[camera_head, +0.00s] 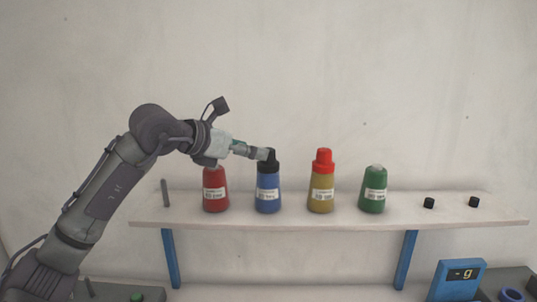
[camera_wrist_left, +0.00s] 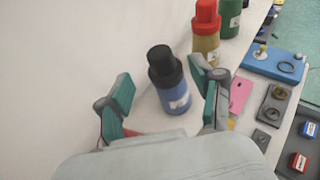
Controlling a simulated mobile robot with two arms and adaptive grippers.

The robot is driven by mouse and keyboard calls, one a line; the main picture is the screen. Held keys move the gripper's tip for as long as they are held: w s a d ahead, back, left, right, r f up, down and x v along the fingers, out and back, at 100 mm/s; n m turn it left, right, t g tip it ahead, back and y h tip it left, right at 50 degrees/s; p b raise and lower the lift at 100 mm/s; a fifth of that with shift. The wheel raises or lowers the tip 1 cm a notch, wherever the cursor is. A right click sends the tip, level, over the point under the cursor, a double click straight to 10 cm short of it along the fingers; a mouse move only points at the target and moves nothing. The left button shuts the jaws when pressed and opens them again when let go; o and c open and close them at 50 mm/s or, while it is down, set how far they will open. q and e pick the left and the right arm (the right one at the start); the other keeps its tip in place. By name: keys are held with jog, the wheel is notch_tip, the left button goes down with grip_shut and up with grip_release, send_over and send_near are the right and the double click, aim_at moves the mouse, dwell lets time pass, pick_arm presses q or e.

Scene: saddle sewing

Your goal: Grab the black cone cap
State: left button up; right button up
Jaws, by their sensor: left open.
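The black cone cap (camera_head: 272,158) sits on top of the blue bottle (camera_head: 267,195), which stands upright on the shelf. In the left wrist view the cap (camera_wrist_left: 163,62) and the blue bottle (camera_wrist_left: 175,97) show between my left gripper's two green-padded fingers. My left gripper (camera_head: 264,153) reaches in from the left at cap height. It is open in the left wrist view (camera_wrist_left: 163,92), with a finger on each side of the bottle and gaps showing. Whether a finger touches the cap is unclear in the head view. My right gripper is not in view.
A red bottle (camera_head: 215,192) stands left of the blue one. A yellow bottle with a red cap (camera_head: 321,185) and a green bottle (camera_head: 373,191) stand to its right. Two small black pieces lie farther right on the shelf (camera_head: 400,217). A grey pin (camera_head: 166,193) stands at left.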

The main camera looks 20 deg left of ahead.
aim_at(269, 149)
pick_arm(q)
jog(key=p+x, duration=0.1)
jog(key=x, duration=0.1)
jog(key=p+x, duration=0.2)
jog(key=x, duration=0.1)
jog(key=shift+w+d+r+p, duration=0.25)
jog(key=shift+w+p, duration=0.1)
jog(key=shift+w, duration=0.05)
jog(key=shift+w+d+f, duration=0.2)
jog(key=shift+w+f, duration=0.1)
jog(key=shift+w, duration=0.05)
jog(key=shift+s, duration=0.15)
jog(key=shift+c, duration=1.4)
jog(key=c, duration=0.8)
